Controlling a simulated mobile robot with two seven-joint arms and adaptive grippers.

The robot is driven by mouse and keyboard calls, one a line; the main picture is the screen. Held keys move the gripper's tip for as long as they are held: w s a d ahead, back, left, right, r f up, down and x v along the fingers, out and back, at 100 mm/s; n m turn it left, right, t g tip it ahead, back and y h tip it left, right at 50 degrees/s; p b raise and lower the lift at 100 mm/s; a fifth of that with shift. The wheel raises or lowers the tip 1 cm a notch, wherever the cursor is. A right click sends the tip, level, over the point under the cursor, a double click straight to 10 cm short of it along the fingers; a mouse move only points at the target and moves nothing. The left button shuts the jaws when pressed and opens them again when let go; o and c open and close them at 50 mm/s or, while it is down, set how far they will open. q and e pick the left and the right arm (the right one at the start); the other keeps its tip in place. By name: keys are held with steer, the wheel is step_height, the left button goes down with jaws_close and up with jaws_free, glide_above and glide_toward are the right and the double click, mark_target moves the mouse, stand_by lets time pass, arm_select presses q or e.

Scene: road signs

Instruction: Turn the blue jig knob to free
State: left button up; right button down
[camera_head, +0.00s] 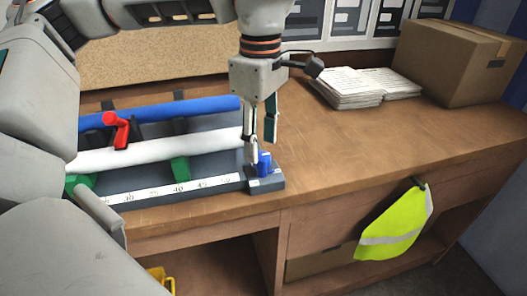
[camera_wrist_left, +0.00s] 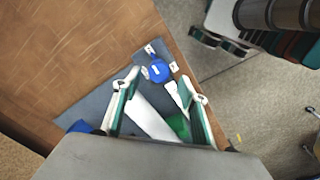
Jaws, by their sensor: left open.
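The blue jig knob (camera_head: 264,163) stands on the dark grey end block (camera_head: 272,185) at the right end of the jig. In the left wrist view the knob (camera_wrist_left: 158,71) has white marks, and small white labels sit beside it; I cannot read them. My left gripper (camera_head: 264,135) points down, just above and behind the knob. In the left wrist view its fingers (camera_wrist_left: 160,80) are apart and empty, with the knob near the tips, between their lines. I cannot tell whether a finger touches it. My right gripper is not in view.
A blue tube (camera_head: 190,105) and a white tube (camera_head: 180,152) lie across the jig, with a red clamp (camera_head: 119,130) at the left. Papers (camera_head: 350,86) and a cardboard box (camera_head: 455,62) stand back right. A yellow vest (camera_head: 400,225) hangs at the front. The bench right of the jig is clear.

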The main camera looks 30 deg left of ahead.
mark_target(262, 155)
arm_select(q)
steer(key=shift+w+f, duration=0.1)
steer(key=shift+f, duration=1.8)
steer(key=c, duration=1.1)
